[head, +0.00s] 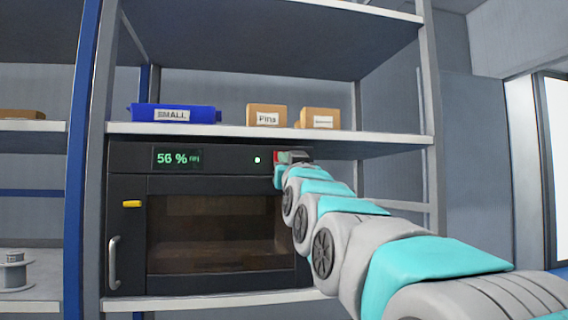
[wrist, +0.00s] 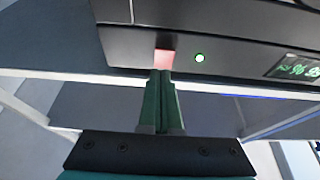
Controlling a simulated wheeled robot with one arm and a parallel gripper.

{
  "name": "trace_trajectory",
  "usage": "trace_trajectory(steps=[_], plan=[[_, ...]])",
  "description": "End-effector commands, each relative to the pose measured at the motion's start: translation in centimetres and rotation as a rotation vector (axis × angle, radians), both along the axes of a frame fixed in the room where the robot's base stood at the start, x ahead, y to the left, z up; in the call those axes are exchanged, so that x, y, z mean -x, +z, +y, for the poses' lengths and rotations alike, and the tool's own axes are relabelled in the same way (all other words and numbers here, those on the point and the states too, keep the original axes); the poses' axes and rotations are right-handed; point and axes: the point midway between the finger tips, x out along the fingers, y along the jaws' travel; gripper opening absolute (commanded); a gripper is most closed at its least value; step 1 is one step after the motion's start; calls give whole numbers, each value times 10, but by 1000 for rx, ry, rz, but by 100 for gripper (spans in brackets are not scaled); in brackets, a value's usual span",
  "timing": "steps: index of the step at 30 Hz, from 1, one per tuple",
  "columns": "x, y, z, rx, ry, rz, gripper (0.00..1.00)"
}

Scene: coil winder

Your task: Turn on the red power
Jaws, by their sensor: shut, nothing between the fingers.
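The red power switch (wrist: 165,56) is a small square on the front panel of a dark cabinet (head: 214,280) with a glass door. In the head view only a sliver of red shows beside the end of my arm, which hides the rest. My gripper (wrist: 161,73) is shut and empty, with its green fingers pointing at the panel. The fingertips are right at the lower edge of the red switch in the wrist view and overlap it slightly. I cannot tell whether they press it. A round light (wrist: 199,57) next to the switch glows white with a green rim.
The cabinet has a yellow latch (head: 132,204) and a grey handle (head: 114,262). The shelf above holds a blue bin (head: 140,113) marked SMALL and two cardboard boxes (head: 266,110). A shelf post stands right of my arm.

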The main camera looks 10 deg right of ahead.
Motion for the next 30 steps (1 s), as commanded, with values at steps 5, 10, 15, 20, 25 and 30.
trace_trajectory(steps=[5, 10, 15, 20, 25, 30], plan=[[32, 2, -1, 1, 0, -7, 0], [60, 0, -1, 1, 0, -3, 0], [87, 0, -1, 1, 0, -3, 0], [106, 0, -1, 0, 1, -3, 0], [115, -2, -1, 0, 0, 0, 0], [117, -1, -1, 0, 0, 0, 0]])
